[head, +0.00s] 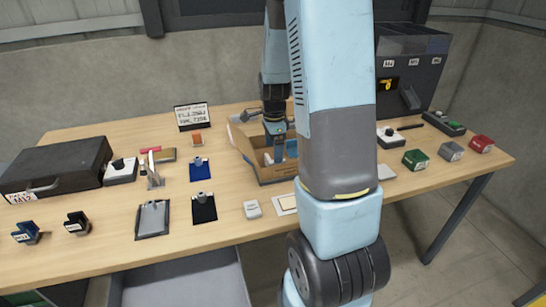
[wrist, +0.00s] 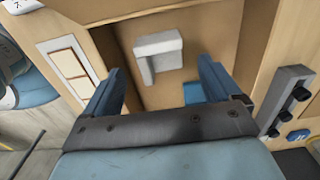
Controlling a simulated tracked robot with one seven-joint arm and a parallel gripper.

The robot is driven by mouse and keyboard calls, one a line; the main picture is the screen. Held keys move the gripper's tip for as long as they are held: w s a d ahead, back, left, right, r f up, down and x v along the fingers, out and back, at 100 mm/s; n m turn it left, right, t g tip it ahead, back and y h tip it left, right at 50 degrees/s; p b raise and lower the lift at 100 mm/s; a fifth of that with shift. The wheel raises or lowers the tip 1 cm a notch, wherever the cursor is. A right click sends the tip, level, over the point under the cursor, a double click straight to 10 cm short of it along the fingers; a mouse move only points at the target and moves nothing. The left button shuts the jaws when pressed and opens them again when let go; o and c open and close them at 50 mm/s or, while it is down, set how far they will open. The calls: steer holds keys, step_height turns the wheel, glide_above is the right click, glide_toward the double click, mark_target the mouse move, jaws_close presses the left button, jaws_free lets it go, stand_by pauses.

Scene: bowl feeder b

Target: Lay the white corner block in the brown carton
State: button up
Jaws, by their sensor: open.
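The white corner block (wrist: 158,50), an L-shaped piece, lies on the floor of the brown carton (wrist: 222,30) in the wrist view. In the head view the carton (head: 275,174) stands open on the table, with my gripper (head: 278,148) pointing down into it. My gripper (wrist: 162,76) is open in the wrist view. Its two blue fingers are spread apart, and the block appears between and beyond their tips, with nothing held. My arm hides the carton's right side in the head view. I cannot make out the block there.
A black case (head: 55,165) lies at the table's left. Clipboards (head: 204,208) and small boxes (head: 414,159) lie around the carton. A dark machine (head: 410,75) stands behind on the right. A small blue thing (wrist: 194,93) shows near the right finger.

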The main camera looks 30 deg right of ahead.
steer(key=s+a+r+n+t, duration=0.1)
steer(key=s+a+r+n, duration=0.15)
steer(key=r, duration=0.35)
steer(key=s+a+r+n+t, duration=0.1)
steer(key=s+a+r+n, duration=0.15)
steer(key=r, duration=0.35)
steer(key=s+a+r+n+t, duration=0.1)
steer(key=s+a+r+n, duration=0.1)
steer(key=r+n, duration=0.35)
steer(key=s+a+r+n+t, duration=0.1)
steer(key=s+a+r+n, duration=0.1)
steer(key=s+r+n, duration=0.2)
steer(key=s+a+r+n+t, duration=0.1)
steer(key=s+a+r+n, duration=0.2)
steer(key=s+n, duration=0.3)
steer(key=shift+s+a+r+t, duration=0.25)
steer(key=shift+s+r, duration=0.35)
steer(key=shift+s, duration=1.25)
steer(key=shift+d, duration=0.1)
steer(key=shift+c, duration=0.2)
